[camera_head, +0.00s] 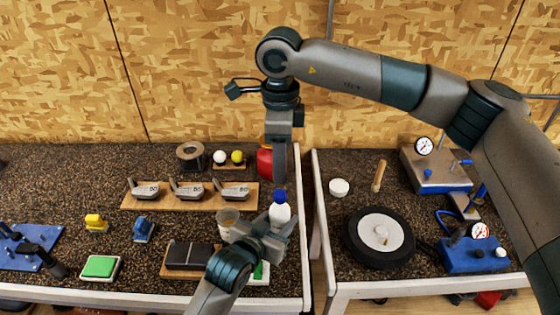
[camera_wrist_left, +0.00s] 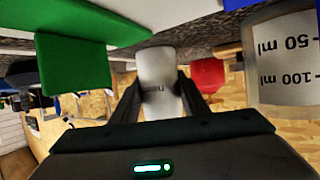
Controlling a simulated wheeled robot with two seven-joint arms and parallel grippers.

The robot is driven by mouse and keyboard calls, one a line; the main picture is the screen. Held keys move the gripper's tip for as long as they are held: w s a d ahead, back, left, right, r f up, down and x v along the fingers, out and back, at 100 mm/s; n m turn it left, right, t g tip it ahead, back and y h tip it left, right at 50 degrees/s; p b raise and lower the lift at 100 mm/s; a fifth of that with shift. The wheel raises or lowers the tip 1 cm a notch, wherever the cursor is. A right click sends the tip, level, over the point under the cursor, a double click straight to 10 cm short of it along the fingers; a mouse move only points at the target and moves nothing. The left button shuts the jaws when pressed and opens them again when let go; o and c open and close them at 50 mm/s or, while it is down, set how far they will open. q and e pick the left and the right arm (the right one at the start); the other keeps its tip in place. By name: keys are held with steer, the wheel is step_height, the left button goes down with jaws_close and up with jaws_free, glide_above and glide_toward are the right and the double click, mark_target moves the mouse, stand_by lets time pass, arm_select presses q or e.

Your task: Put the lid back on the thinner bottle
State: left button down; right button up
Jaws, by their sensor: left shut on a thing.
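The white thinner bottle (camera_head: 280,214) stands upright near the right edge of the left bench. The blue lid (camera_head: 279,196) is at its top; I cannot tell whether it is seated or just above the neck. My left gripper (camera_head: 276,228) is shut on the bottle's body from the front. The left wrist view shows the white bottle (camera_wrist_left: 158,72) between the fingers, upside down. My right gripper (camera_head: 279,184) points straight down, its tips right at the lid. Its fingers overlap from this side, so their opening is hidden.
A beaker (camera_head: 228,222) stands close left of the bottle, a red container (camera_head: 265,163) behind it. Club heads on a wooden rack (camera_head: 240,203) lie to the left. A gap separates the right bench, with a white round tub (camera_head: 339,187) and a black wheel (camera_head: 357,245).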

mark_target(280, 193)
steer(key=shift+n, duration=0.3)
steer(key=shift+f, duration=3.95)
jaws_close()
steer(key=shift+o, duration=0.9)
jaws_free()
